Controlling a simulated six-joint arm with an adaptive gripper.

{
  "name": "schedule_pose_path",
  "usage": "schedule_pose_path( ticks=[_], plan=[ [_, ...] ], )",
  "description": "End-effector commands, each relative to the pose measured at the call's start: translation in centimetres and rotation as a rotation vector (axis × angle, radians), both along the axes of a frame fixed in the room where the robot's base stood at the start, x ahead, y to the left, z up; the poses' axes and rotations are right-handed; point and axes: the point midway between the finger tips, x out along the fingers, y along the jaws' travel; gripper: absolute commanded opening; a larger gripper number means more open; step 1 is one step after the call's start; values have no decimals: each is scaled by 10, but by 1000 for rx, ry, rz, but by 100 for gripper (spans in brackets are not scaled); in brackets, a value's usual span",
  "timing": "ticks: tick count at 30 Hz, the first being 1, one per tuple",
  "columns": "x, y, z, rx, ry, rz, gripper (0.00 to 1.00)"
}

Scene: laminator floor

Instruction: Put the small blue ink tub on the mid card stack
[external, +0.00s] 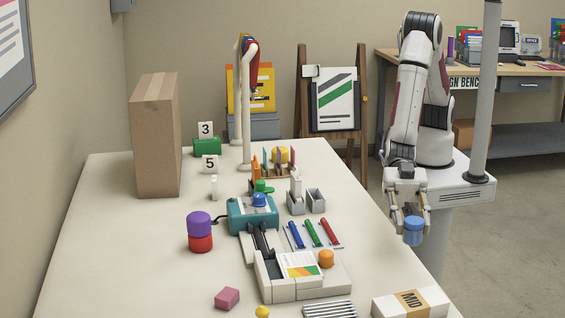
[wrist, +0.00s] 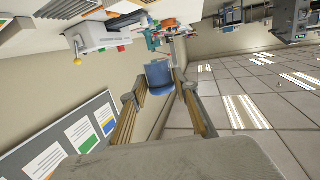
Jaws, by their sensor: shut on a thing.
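My gripper (external: 413,222) is shut on the small blue ink tub (external: 413,231) and holds it in the air beside the table's right edge. In the wrist view the blue tub (wrist: 159,74) sits between the fingertips of my gripper (wrist: 160,88). The mid card stack (external: 411,303) is a white block with a tan band reading MID. It lies at the table's front right corner, below and nearer the camera than the tub, and is partly cut off by the picture's lower edge. The stack cannot be made out in the wrist view.
A teal machine (external: 252,216) with a blue knob stands mid-table. A white laminator (external: 300,277) with an orange knob and a ribbed grey piece (external: 329,310) lie left of the stack.

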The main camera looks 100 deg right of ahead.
Motion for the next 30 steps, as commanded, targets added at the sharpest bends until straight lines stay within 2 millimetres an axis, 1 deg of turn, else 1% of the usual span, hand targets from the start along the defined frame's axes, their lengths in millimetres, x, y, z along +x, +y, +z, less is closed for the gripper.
schedule_pose_path(
  ticks=[1,3,9,14,24,28,30],
  plan=[
    [-10,9,1,1,-1,11,8],
    [-21,17,1,0,-1,21,8],
    [-41,33,2,0,0,37,8],
    [-46,36,2,0,0,39,8],
    [-46,36,1,0,0,40,8],
    [-46,36,-4,0,1,40,8],
    [-46,36,-10,-2,2,40,8]
  ],
)
